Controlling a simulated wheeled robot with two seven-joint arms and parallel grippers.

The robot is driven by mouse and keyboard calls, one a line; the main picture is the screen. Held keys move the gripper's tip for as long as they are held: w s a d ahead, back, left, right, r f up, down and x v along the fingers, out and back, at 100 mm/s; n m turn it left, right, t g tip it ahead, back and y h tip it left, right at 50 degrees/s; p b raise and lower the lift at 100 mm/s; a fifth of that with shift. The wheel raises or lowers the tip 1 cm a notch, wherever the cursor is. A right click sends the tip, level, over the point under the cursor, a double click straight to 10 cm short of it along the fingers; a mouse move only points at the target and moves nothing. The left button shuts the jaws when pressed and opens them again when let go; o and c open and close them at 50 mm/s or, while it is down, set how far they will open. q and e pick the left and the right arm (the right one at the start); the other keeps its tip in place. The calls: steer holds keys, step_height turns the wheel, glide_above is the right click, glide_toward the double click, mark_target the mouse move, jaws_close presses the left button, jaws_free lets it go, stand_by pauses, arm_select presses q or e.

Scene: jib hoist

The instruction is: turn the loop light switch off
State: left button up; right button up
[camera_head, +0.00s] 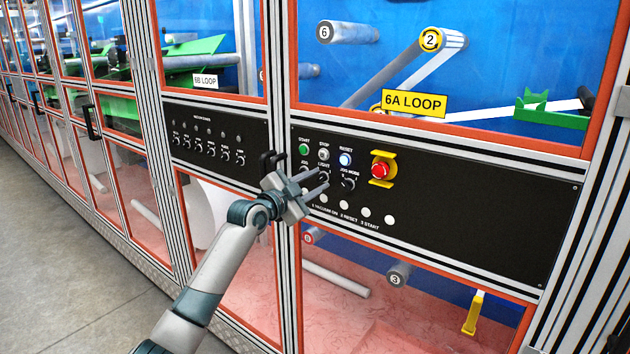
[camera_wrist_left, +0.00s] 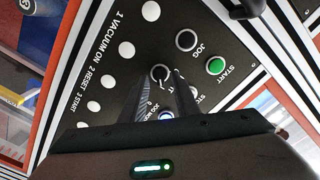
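The light switch (camera_head: 323,177) is a small dark rotary knob with a pale ring, on the black control panel (camera_head: 470,205) below the 6A LOOP sign. In the left wrist view the knob (camera_wrist_left: 160,73) shows by the fingertips, near a label partly hidden by a finger. My left gripper (camera_head: 325,180) is at the panel front, its two fingers apart and pointing at this knob. In the wrist view its fingertips (camera_wrist_left: 164,73) lie on either side of the knob's place; I cannot tell whether they touch it. The knob's setting is unclear. My right gripper is not in view.
Close around are the jog knob (camera_wrist_left: 186,40), green start button (camera_head: 303,149), blue-lit reset button (camera_head: 345,159) and jog mode knob (camera_head: 348,184). A red emergency stop (camera_head: 381,170) in a yellow guard sticks out to the right. A dark door handle (camera_head: 272,160) is left.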

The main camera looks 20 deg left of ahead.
arm_select(q)
jaws_close()
